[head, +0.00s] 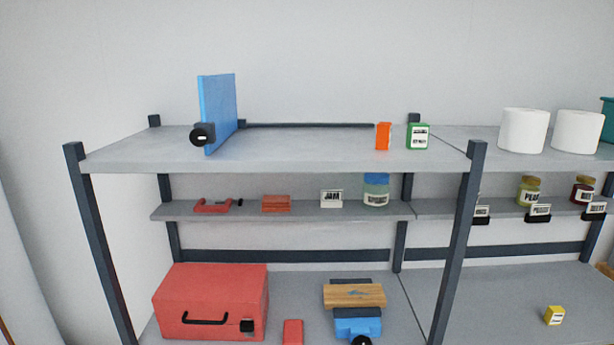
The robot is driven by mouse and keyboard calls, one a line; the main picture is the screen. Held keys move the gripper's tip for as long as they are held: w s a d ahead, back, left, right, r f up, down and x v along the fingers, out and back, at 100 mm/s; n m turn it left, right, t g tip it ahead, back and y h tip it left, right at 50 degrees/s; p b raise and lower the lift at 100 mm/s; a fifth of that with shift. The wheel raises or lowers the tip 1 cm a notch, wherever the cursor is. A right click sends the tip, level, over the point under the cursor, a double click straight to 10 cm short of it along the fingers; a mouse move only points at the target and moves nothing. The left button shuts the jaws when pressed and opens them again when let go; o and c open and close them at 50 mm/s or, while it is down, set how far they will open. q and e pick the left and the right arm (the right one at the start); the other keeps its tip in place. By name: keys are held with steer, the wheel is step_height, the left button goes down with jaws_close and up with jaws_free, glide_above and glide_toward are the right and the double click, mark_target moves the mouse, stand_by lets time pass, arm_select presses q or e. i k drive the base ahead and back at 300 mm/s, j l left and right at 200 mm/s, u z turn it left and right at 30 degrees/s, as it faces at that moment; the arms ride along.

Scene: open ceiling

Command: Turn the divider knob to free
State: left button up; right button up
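The blue divider (218,108) stands upright on the left part of the top shelf. Its round black knob (201,135) sits at the divider's lower front edge, facing me, with a short pale horizontal mark at its centre. Any lettering around the knob is too small to read. Neither of my grippers shows in the head view.
The top shelf (300,150) is clear between divider and an orange box (383,136) beside a green box (418,136). Dark posts (463,230) bound the bay. A red case (212,302) sits below. White rolls (523,130) stand at right.

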mark_target(198, 137)
steer(key=i+j, duration=1)
steer(key=k+j+u, duration=0.05)
steer(key=j, duration=0.05)
